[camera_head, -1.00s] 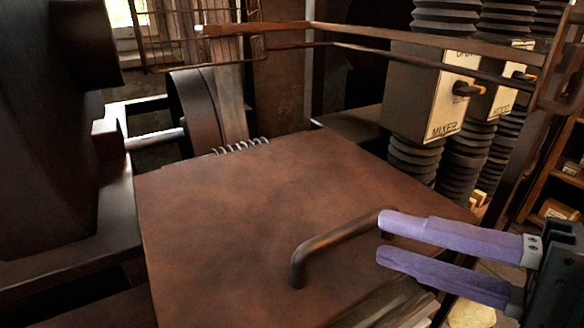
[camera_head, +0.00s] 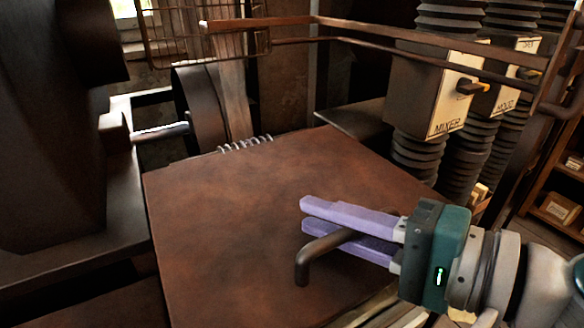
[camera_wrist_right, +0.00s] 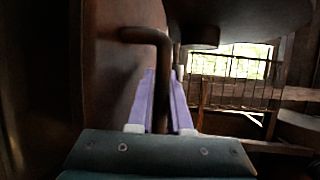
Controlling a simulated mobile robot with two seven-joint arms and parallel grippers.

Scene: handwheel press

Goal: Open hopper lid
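The hopper lid (camera_head: 225,215) is a broad, brown, rusty plate that lies flat and closed in the head view. A bent bar handle (camera_head: 303,265) stands up from its front right part. My right gripper (camera_head: 303,217) reaches in from the right over the lid, with its two purple fingers on either side of the handle bar. The fingers look open around the bar; contact is hard to make out. In the right wrist view the handle (camera_wrist_right: 150,36) runs down between the two fingers (camera_wrist_right: 163,78). My left gripper is in neither view.
A coiled spring hinge (camera_head: 245,143) lies along the lid's back edge. A rusty rail (camera_head: 400,38) crosses above the back. A mixer switch box (camera_head: 448,100) and ribbed columns stand at the back right. Dark machinery (camera_head: 50,140) fills the left.

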